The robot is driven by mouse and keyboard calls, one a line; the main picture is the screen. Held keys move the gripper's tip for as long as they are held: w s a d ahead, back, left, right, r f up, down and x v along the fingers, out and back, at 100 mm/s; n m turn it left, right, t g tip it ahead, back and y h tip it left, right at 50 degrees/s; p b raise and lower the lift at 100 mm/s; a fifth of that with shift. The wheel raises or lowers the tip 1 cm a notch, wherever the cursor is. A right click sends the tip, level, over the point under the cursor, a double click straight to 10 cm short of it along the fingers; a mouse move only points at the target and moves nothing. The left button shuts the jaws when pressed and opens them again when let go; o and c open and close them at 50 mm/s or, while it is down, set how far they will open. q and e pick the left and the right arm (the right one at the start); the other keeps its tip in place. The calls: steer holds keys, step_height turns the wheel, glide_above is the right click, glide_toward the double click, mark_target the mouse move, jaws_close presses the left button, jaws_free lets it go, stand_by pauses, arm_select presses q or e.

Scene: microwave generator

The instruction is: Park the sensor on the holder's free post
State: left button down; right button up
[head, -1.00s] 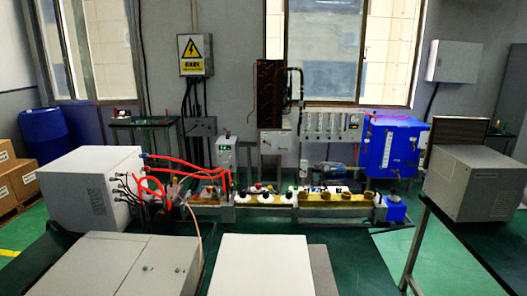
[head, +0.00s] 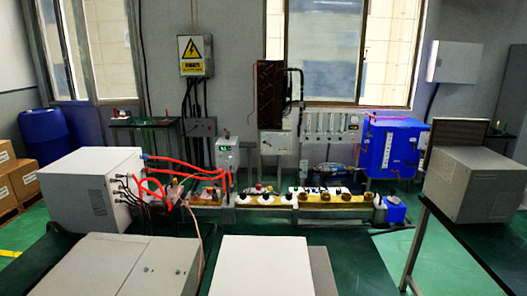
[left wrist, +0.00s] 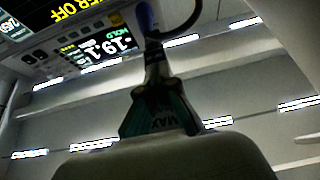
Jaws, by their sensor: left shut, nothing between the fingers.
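My left gripper (left wrist: 155,48) is in the left wrist view, with its narrow fingers together at the picture's middle top and nothing seen between them. A blue piece (left wrist: 146,16) with a dark looping cable shows just beyond the fingertips; I cannot tell whether it is the sensor or whether it touches them. A lit instrument panel (left wrist: 105,45) with a "HOLD" and "-19.1" readout is at the upper left of that view. I cannot make out the holder or its free post. My right gripper is not in view, and neither gripper shows in the head view.
In the head view, a pale box (head: 90,190) with red and black cables stands left. A low bench unit (head: 265,200) with knobs runs across the middle. A blue cabinet (head: 393,147) stands right of centre. A grey box (head: 485,180) sits on a right-hand table.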

arm_select(q)
steer(key=shift+d+r, duration=0.15)
steer(key=shift+d, duration=0.55)
steer(key=shift+d+p, duration=0.15)
steer(key=shift+p, duration=0.15)
steer(key=s, duration=0.6)
steer(key=shift+f+p, duration=0.35)
steer(key=shift+f, duration=0.1)
stand_by(0.4)
